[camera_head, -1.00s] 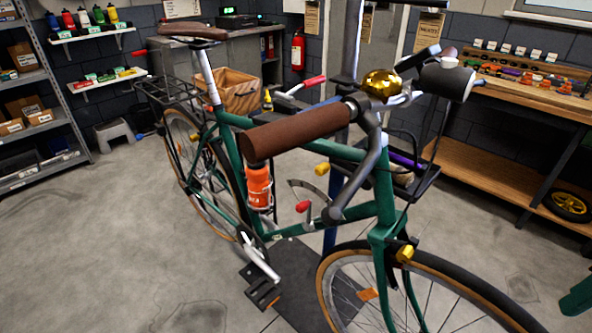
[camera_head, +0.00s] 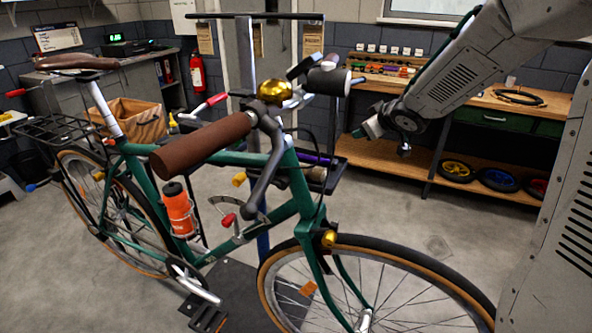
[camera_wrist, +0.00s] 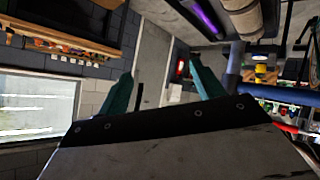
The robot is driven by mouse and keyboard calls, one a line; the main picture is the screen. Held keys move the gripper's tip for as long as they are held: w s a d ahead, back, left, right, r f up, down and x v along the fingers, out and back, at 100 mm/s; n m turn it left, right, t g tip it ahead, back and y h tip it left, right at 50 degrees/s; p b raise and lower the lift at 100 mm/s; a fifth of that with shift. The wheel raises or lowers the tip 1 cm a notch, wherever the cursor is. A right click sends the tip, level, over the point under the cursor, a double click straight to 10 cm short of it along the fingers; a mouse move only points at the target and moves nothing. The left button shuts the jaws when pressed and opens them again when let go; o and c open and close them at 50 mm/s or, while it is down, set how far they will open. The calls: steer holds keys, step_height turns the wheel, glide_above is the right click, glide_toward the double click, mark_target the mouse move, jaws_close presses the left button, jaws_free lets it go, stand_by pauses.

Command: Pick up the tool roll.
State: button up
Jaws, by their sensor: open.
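A tan rolled thing (camera_head: 317,173), which looks like the tool roll, lies on the dark tray (camera_head: 338,178) behind the bike's handlebar. It is partly hidden by the handlebar and frame. A purple rod-like thing (camera_head: 314,158) lies beside it. In the wrist view a beige cylinder (camera_wrist: 245,16), probably the same roll, shows at the top right, near a purple strip (camera_wrist: 206,16). My gripper (camera_wrist: 163,86) is open and empty, its two teal fingers spread apart. In the head view my gripper (camera_head: 362,132) hangs right of the tray, apart from it.
The green bike (camera_head: 285,190) stands across the front, with its brown grip (camera_head: 205,143) and brass bell (camera_head: 274,92) close by. A wooden workbench (camera_head: 455,94) with a lower shelf runs along the back right. Floor between bike and bench is clear.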

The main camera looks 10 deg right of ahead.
steer(key=w+a+f+n+y, duration=0.3)
steer(key=w+f+y, duration=0.1)
steer(key=f, duration=0.3)
steer(key=n+g+y, duration=0.2)
steer(key=g+y, duration=0.1)
steer(key=y, duration=0.4)
glide_toward(325, 171)
steer(key=x, duration=0.5)
steer(key=shift+s, duration=0.15)
steer(key=x, duration=0.2)
steer(key=shift+a+f, duration=0.2)
steer(key=shift+a, duration=0.1)
steer(key=x, duration=0.5)
steer(key=shift+w, duration=0.3)
steer(key=c, duration=1)
